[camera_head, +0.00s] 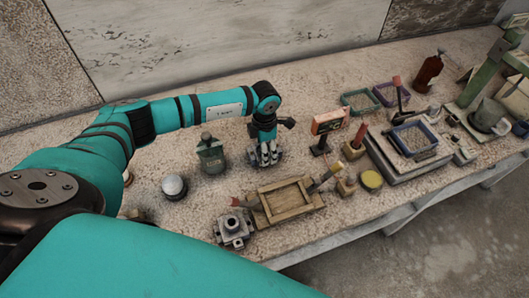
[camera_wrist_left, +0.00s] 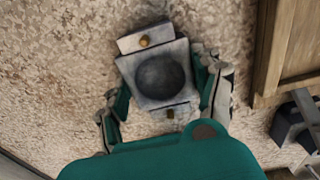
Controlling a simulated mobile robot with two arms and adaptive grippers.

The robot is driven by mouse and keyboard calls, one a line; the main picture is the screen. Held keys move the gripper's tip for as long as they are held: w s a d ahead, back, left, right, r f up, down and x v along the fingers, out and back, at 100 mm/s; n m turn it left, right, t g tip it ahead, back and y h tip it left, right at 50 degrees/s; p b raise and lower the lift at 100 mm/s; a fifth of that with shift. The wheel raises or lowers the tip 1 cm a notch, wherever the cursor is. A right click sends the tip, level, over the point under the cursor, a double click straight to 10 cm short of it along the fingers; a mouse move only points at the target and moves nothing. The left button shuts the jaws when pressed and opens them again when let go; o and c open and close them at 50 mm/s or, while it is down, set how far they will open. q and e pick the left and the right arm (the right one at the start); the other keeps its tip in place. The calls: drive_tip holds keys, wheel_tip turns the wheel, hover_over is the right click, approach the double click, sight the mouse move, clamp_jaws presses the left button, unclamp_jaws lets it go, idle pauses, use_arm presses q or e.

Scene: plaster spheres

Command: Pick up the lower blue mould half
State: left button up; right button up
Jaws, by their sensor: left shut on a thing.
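The mould half (camera_wrist_left: 160,75) is a grey-blue square block with a round hollow and two brass-coloured pins on opposite ends. In the left wrist view it sits between the fingers of my left gripper (camera_wrist_left: 165,98), hollow facing the camera. The gripper is shut on it from two sides. In the head view my left gripper (camera_head: 268,158) points down at the middle of the bench, with the block mostly hidden by the fingers. I cannot tell whether the block touches the bench. My right gripper is not in view.
A wooden tray (camera_head: 262,218) lies in front of the gripper, with a grey metal block (camera_head: 234,230) at its left. Bare bench lies behind the gripper.

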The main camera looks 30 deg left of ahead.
use_arm(q)
drive_tip(key=c, duration=0.3)
drive_tip(key=shift+r, duration=0.1)
drive_tip(key=shift+c, duration=0.2)
drive_tip(key=shift+r+b, duration=0.4)
drive_tip(key=shift+r, duration=0.05)
wheel_tip(320, 180, up, 2)
drive_tip(key=shift+w+r+b, duration=0.1)
drive_tip(key=shift+r+b, duration=0.1)
drive_tip(key=shift+b, duration=0.5)
drive_tip(key=s+d+b, duration=0.1)
drive_tip(key=s+d, duration=0.2)
drive_tip(key=d, duration=0.1)
drive_tip(key=s+d+r+b, duration=0.1)
drive_tip(key=s+d, duration=0.2)
drive_tip(key=s+d+b, duration=0.2)
drive_tip(key=s+d, duration=0.1)
drive_tip(key=d, duration=0.1)
drive_tip(key=shift+s+d+r, duration=0.15)
drive_tip(key=shift+s+d, duration=0.15)
drive_tip(key=shift+s, duration=0.1)
drive_tip(key=shift+s+d+b, duration=0.35)
drive_tip(key=shift+s+d+f+b, duration=0.2)
drive_tip(key=shift+s+f+b, duration=0.3)
